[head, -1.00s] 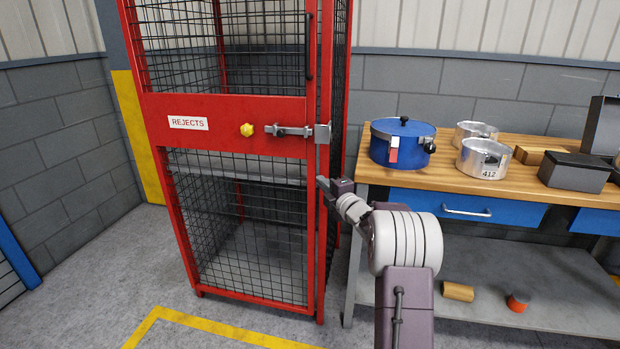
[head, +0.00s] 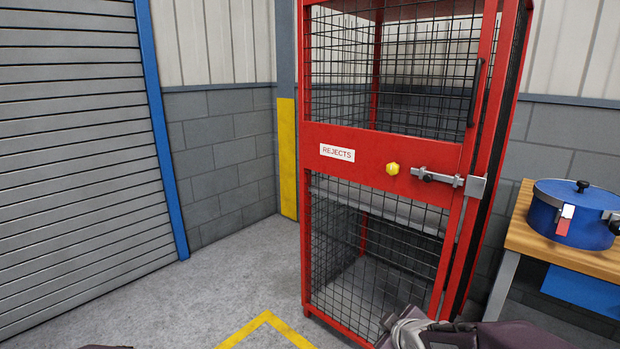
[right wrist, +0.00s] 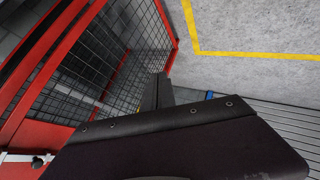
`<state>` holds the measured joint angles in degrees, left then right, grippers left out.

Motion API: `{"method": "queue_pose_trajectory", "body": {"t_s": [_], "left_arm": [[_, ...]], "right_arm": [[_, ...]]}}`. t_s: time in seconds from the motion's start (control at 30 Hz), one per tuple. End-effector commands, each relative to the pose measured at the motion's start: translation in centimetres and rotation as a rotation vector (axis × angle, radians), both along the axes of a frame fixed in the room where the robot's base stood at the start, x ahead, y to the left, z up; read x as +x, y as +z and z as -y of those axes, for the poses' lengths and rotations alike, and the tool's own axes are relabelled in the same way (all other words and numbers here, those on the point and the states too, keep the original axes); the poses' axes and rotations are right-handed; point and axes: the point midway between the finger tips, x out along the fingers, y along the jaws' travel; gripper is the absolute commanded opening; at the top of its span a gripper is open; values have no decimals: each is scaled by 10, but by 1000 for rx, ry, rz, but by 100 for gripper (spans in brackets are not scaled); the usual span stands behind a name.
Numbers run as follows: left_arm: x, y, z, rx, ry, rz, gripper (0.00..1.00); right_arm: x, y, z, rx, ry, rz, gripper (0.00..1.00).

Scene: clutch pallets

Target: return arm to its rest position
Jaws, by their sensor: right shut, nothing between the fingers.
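My right arm (head: 480,335) shows only in part at the bottom right of the head view, in front of the lower part of the red cage. A contact with the mesh cannot be made out. My left gripper is not in view; only a dark sliver shows at the bottom left edge of the head view.
The red REJECTS cage (head: 385,160) stands at centre right with its door shut and the latch bar (head: 437,177) across to the post. A blue pot (head: 574,213) sits on the wooden bench (head: 525,230) at right. A grey roller shutter (head: 70,150) is at left. The floor (head: 210,290) between is clear.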

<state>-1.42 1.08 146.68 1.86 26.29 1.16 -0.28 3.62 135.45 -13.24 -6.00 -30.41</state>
Motion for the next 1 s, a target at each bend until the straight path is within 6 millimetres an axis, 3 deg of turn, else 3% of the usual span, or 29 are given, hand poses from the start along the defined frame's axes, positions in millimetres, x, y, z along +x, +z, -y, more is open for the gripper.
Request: {"method": "queue_pose_trajectory", "body": {"t_s": [0.03, 0.1, 0.2, 0.37, 0.43, 0.67, 0.9, 1.0], "left_arm": [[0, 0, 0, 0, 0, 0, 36], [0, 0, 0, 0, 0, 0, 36], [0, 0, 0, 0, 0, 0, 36], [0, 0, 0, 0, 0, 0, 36], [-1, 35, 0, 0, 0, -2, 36], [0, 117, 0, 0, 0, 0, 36], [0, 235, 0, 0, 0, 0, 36], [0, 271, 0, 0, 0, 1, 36]], "right_arm": [[-28, -21, -2, 58, -74, -104, 0], [-66, -47, 0, 134, -194, -244, 0], [-117, -76, 3, 217, -364, -423, 0], [-194, -101, -3, 338, -698, -699, 0], [-194, -65, -2, 353, -734, -697, 0], [-193, 16, -1, 350, -729, -695, 0], [-192, 135, -1, 349, -727, -694, 0], [-192, 171, -1, 349, -727, -694, 0]]}}
